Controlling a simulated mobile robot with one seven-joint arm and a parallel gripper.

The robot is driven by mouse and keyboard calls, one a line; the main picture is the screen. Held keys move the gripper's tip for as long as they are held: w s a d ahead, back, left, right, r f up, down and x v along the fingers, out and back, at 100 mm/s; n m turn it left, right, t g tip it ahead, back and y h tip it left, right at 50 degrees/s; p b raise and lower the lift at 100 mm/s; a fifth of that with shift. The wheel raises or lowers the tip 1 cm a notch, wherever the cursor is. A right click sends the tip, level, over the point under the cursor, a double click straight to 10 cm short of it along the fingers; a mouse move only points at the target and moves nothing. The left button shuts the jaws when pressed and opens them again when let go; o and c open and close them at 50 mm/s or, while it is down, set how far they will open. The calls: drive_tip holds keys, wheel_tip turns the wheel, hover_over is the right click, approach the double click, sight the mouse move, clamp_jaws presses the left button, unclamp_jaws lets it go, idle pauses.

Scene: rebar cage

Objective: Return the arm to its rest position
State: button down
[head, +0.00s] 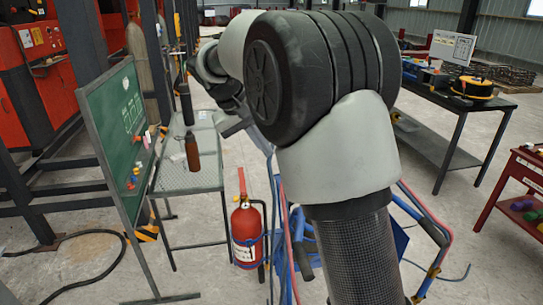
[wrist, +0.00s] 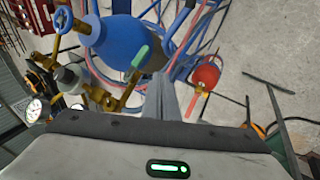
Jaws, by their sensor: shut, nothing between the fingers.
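My arm fills the middle of the head view, folded at a large dark joint, and hides much of what is behind it. My gripper shows in the wrist view (wrist: 177,97) as grey fingers closed together, with nothing between them. In that view the fingers point toward a blue cylinder (wrist: 125,43) and coiled hoses. I cannot tell the gap between them. In the head view the far end of my arm is up and left of the big joint, partly hidden behind it.
A red fire extinguisher (head: 247,238) stands on the floor below my arm. A mesh-topped table (head: 190,178) and green board (head: 117,135) stand at left. A dark workbench (head: 432,147) and red cart (head: 512,192) stand at right. A black cable (head: 85,285) lies on the floor.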

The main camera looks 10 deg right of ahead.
drive_tip(key=s+d+r+y+p, duration=0.1)
drive_tip(key=s+r+p, duration=0.1)
drive_tip(key=s+r, duration=0.45)
drive_tip(key=s+d+r+y+p, duration=0.15)
drive_tip(key=s+r, duration=0.25)
drive_tip(key=s, duration=0.5)
drive_tip(key=s+a+f+t+y+p, duration=0.1)
drive_tip(key=s+f+t+y+p, duration=0.1)
drive_tip(key=s, duration=1.3)
wheel_tip(320, 180, down, 2)
drive_tip(key=shift+s+f+m+t+y+p, duration=0.2)
drive_tip(key=shift+s+m+t+y+p, duration=0.1)
drive_tip(key=shift+s+t+y, duration=0.15)
